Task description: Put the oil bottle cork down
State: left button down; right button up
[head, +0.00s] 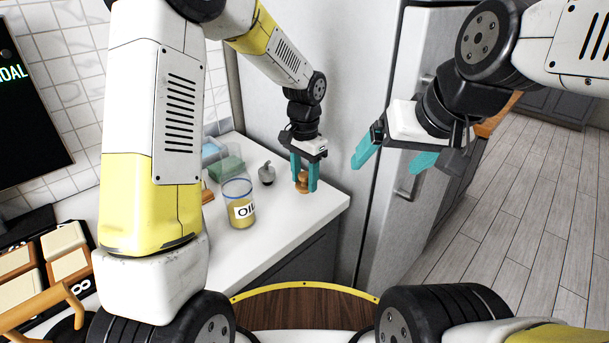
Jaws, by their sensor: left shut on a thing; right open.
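The oil bottle (238,207) is a clear jar with yellow contents and an "OIL" label, standing upright on the white counter with its top apparently open. The brown cork (303,182) is between the teal fingers of my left gripper (305,182), right of the bottle near the counter's right end. My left gripper points down and is shut on the cork, low over the counter; I cannot tell if the cork touches the surface. My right gripper (398,160) is open and empty, in the air to the right, in front of the fridge.
A small grey stopper-like object (267,174) stands between the bottle and my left gripper. A green sponge-like block (228,168) is behind the bottle. The counter (285,225) is bare in front of my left gripper. The fridge (393,215) stands right of the counter.

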aim_at(305, 184)
pick_arm(q)
jog(key=shift+f, duration=1.75)
jog(key=shift+f, duration=0.15)
jog(key=c, duration=0.7)
grip_release()
